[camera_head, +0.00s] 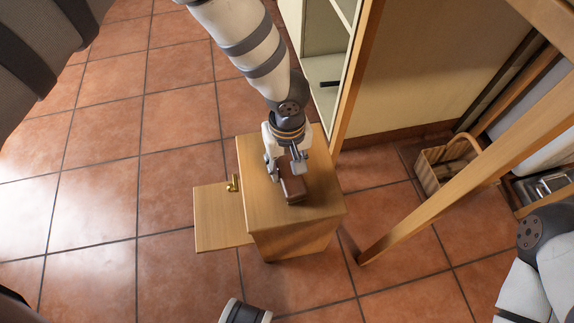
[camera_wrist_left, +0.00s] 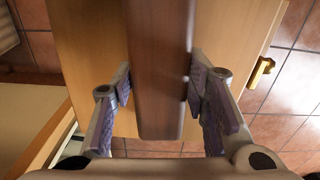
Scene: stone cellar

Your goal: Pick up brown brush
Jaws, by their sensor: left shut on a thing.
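The brown brush (camera_head: 292,188) is over the top of a small wooden cabinet (camera_head: 254,207) in the head view. Only its smooth brown back shows, and its bristles are hidden. My left gripper (camera_head: 286,164) is shut on the brush from above. In the left wrist view the brush (camera_wrist_left: 160,75) runs lengthwise between the two fingers of my left gripper (camera_wrist_left: 160,88), with a pad against each side. I cannot tell whether the brush touches the cabinet top. My right gripper is not in view; part of my right arm shows at the lower right.
A wooden post (camera_head: 430,185) slants at the right, near a wicker basket (camera_head: 432,176). An open shelf unit (camera_head: 325,75) stands behind. The tiled floor at left is clear.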

